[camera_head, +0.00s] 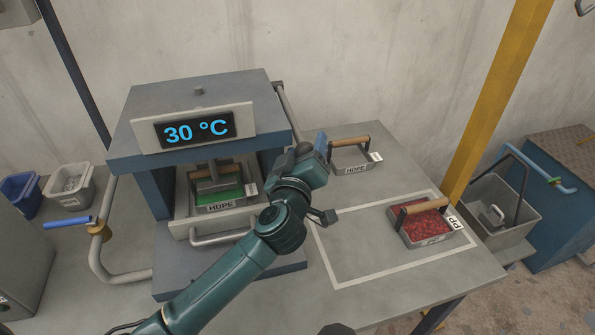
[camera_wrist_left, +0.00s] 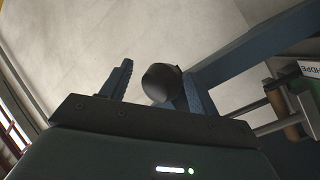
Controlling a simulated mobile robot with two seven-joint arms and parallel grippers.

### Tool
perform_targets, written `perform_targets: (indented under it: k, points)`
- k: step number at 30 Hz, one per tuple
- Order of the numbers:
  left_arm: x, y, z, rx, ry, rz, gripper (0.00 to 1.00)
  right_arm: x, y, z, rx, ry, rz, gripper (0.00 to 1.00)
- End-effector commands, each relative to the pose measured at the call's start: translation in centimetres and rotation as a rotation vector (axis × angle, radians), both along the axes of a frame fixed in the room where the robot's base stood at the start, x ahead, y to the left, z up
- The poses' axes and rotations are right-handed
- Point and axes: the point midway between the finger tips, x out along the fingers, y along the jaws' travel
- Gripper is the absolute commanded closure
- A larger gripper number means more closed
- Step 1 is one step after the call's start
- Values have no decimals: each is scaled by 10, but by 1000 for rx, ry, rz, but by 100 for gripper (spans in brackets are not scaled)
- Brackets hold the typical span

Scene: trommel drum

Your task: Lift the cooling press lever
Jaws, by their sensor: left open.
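The cooling press (camera_head: 180,98) is a blue-grey box with a "30 °C" display (camera_head: 195,130). Its grey lever bar (camera_head: 290,112) slopes down its right side from a dark pivot at the top. A dark round knob (camera_head: 303,149) shows at the bar's lower end, next to my gripper. My left gripper (camera_head: 312,153) is open at the knob. In the left wrist view the dark knob (camera_wrist_left: 161,82) sits between the two spread fingers, nearer the right one; contact cannot be told.
A green-filled HDPE mould (camera_head: 220,207) sits inside the press. An HDPE tray (camera_head: 352,168) and a red-filled PP tray (camera_head: 428,238) stand on the table to the right. A yellow post (camera_head: 495,100) rises behind.

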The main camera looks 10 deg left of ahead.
Motion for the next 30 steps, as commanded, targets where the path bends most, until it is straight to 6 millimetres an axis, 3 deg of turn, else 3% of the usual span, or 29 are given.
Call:
perform_targets:
  k: [9, 15, 27, 30]
  points:
    - [-72, 6, -2, 1, 2, -2, 39, 0, 0, -1, 1, -2, -1, 100]
    - [-102, 8, -1, 1, 0, -1, 39, 1, 0, -1, 3, -5, -1, 100]
    - [-111, 9, 0, 1, -1, 0, 39, 1, 1, 1, 5, -9, -2, 100]
    - [-111, 10, 0, -4, -3, 1, 46, 1, 1, 0, 5, -8, -2, 100]
